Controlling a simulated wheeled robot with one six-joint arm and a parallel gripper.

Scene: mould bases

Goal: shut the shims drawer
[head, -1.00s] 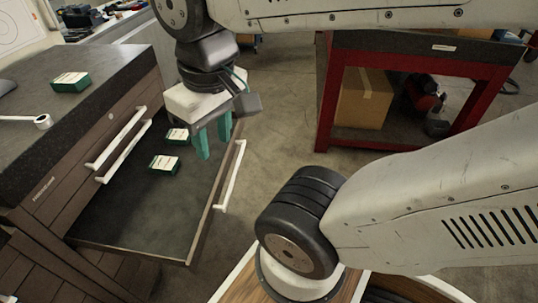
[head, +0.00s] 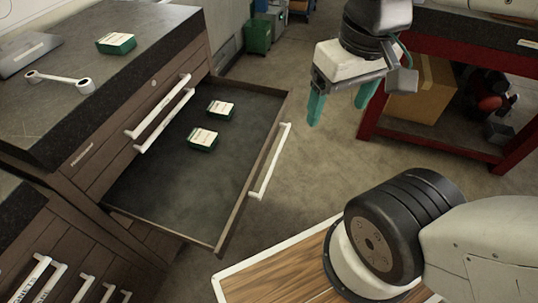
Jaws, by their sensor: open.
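A wide drawer (head: 165,205) of the dark wooden cabinet stands pulled far out, with a white bar handle (head: 270,160) on its front. I cannot read a label on it, so I cannot tell if it is the shims drawer. Two green-and-white boxes lie inside, one farther back (head: 220,111) and one nearer (head: 203,139). My gripper (head: 341,106) has two green fingers spread apart, empty, pointing down. In the picture it is to the upper right of the drawer handle, apart from it.
The dark cabinet top (head: 100,75) holds another green box (head: 116,43) and a white-ended tool (head: 60,81). Two white handles of closed drawers sit above the open one. A red-framed bench (head: 440,48) with a cardboard box (head: 425,88) stands right. Open floor lies between.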

